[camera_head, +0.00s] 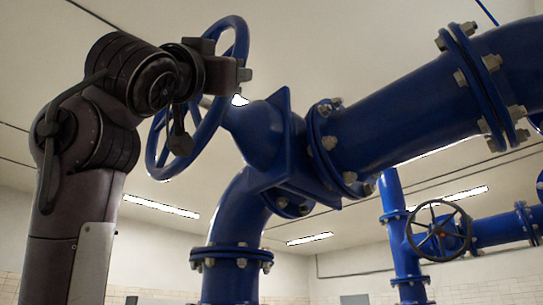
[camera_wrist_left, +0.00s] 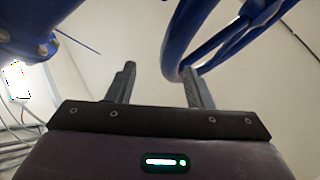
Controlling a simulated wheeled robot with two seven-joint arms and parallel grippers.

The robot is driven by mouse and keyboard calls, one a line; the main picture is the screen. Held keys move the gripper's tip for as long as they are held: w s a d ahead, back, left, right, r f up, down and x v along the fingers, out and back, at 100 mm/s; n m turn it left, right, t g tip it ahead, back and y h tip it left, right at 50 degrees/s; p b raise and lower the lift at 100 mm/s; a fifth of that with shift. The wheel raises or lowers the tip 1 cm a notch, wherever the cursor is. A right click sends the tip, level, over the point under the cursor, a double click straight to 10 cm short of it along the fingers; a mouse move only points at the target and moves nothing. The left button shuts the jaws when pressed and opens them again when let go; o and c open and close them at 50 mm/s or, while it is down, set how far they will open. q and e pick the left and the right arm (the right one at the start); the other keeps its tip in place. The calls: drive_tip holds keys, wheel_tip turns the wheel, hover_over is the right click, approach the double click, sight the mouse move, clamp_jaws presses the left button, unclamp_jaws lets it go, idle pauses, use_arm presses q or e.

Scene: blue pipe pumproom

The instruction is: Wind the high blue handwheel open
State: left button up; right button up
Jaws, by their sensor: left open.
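The high blue handwheel (camera_head: 152,160) stands tilted at upper left in the head view, on the stem side of a large blue valve body (camera_head: 262,132). My left arm crosses in front of it and hides part of its rim and hub. My left gripper (camera_head: 226,68) is at the wheel's upper right part. In the left wrist view the gripper (camera_wrist_left: 159,69) is open, its two dark fingers apart. The curved blue rim (camera_wrist_left: 171,60) shows beside the right finger, within the finger gap as seen there; whether it touches is unclear. My right gripper is not in view.
A thick blue flanged pipe (camera_head: 400,108) runs from the valve to the upper right, and another pipe (camera_head: 232,235) goes down. A smaller dark handwheel (camera_head: 439,231) sits on lower pipework at right. Ceiling lamps and pale walls lie behind.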

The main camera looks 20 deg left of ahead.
use_arm(q)
drive_tip(key=w+r+p, duration=0.1)
drive_tip(key=w+a+r+n+y+p, duration=0.1)
drive_tip(key=w+r+p, duration=0.1)
drive_tip(key=w+r+n+p, duration=0.1)
drive_tip(key=p, duration=0.1)
drive_tip(key=shift+w+a+r, duration=0.15)
drive_tip(key=shift+w+a, duration=0.05)
drive_tip(key=shift+a, duration=0.2)
drive_tip(key=shift+w+a+r+p, duration=0.15)
drive_tip(key=shift+w+r+p, duration=0.05)
drive_tip(key=shift+w+p, duration=0.25)
drive_tip(key=shift+s, duration=0.1)
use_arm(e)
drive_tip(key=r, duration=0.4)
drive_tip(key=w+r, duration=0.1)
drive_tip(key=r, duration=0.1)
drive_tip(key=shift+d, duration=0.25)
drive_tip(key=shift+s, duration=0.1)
use_arm(q)
drive_tip(key=shift+c, duration=0.8)
drive_tip(key=c, duration=0.7)
clamp_jaws()
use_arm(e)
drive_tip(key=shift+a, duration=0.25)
